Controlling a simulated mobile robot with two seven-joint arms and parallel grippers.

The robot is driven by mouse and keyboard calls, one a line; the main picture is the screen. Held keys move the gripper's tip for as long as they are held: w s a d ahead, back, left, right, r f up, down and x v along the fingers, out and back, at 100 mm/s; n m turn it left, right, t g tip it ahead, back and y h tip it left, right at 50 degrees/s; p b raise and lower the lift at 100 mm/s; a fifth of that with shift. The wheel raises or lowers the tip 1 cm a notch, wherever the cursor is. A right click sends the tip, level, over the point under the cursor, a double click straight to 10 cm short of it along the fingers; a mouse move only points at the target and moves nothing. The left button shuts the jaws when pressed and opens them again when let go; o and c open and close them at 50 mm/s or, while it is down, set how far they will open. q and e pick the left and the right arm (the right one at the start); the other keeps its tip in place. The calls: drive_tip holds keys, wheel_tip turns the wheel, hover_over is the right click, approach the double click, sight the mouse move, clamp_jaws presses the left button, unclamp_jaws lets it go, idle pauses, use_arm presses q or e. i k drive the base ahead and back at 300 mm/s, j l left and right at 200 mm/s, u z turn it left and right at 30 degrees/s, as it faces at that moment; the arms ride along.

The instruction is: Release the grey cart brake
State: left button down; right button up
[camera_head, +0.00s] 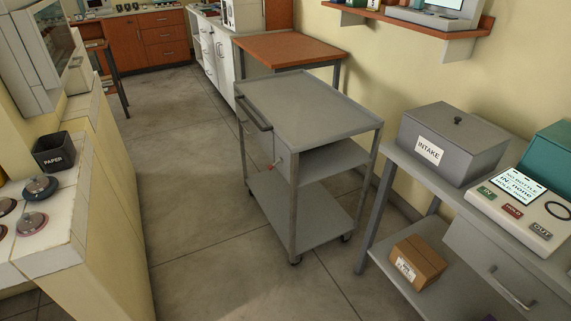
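The grey cart (312,108) stands on the tiled floor in the middle of the head view, with a flat bare top, lower shelves and small dark casters. A dark push handle (254,108) runs along its left side. A small lever with a red tip (271,167) sticks out at its near left side, below the top; it looks like the brake, and I cannot tell how it is set. The middle shelf (332,158) and bottom shelf (315,218) look empty. Neither of my grippers shows.
A grey table with an INTAKE box (450,143), a button panel (520,203) and a cardboard box (417,262) below stands at right. A counter with a PAPER bin (54,153) is at left. An orange-topped table (288,47) stands behind the cart. Floor (190,210) left of the cart is clear.

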sight(269, 167)
drive_tip(key=i+l, duration=0.2)
drive_tip(key=i, duration=0.2)
drive_tip(key=i+l, duration=0.2)
drive_tip(key=i, duration=0.2)
drive_tip(key=i+l, duration=0.25)
drive_tip(key=i, duration=0.15)
drive_tip(key=i+l, duration=0.2)
drive_tip(key=i, duration=0.2)
